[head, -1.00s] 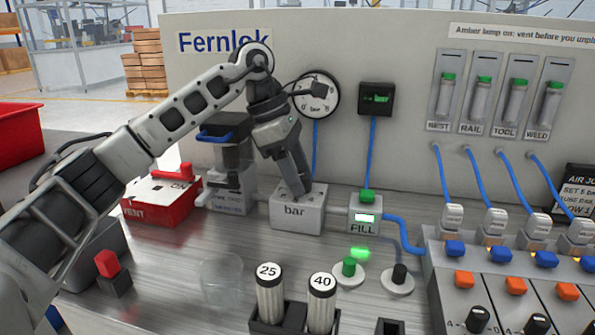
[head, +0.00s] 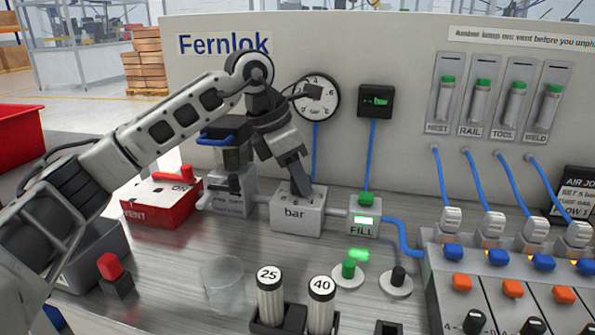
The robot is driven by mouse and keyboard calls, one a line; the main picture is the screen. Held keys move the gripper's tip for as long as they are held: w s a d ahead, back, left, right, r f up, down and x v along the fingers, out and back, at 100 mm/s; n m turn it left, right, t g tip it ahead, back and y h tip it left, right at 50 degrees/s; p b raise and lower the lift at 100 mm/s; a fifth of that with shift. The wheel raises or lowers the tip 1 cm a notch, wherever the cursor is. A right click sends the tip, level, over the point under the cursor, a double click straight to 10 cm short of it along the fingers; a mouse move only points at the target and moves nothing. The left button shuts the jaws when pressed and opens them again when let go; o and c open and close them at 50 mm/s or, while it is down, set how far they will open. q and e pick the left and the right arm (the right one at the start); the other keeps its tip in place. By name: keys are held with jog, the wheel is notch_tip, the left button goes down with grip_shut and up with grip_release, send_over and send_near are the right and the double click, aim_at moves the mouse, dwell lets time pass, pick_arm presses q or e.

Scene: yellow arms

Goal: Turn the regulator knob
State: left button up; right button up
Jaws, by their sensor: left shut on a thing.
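The regulator is the grey box marked "bar" (head: 296,212) at the middle of the bench in the head view. My left gripper (head: 296,192) comes down from the upper left onto the top of this box. It is shut on the regulator knob, which its fingers almost wholly hide. The round pressure gauge (head: 316,98) is on the panel behind, partly covered by my wrist. The small dark display (head: 376,101) beside it shows green text too small to read. My right gripper is not in view.
A red vent box (head: 160,205) and a grey filter unit (head: 230,180) stand left of the regulator. A FILL box (head: 363,219) with a lit green window stands right. Weights marked 25 (head: 270,300) and 40 (head: 320,305) stand in front. A clear cup (head: 222,282) is front left.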

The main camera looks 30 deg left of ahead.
pick_arm(q)
jog(key=o, duration=1)
jog(key=p+v, duration=0.2)
jog(key=v, duration=1.4)
jog(key=shift+a, duration=0.1)
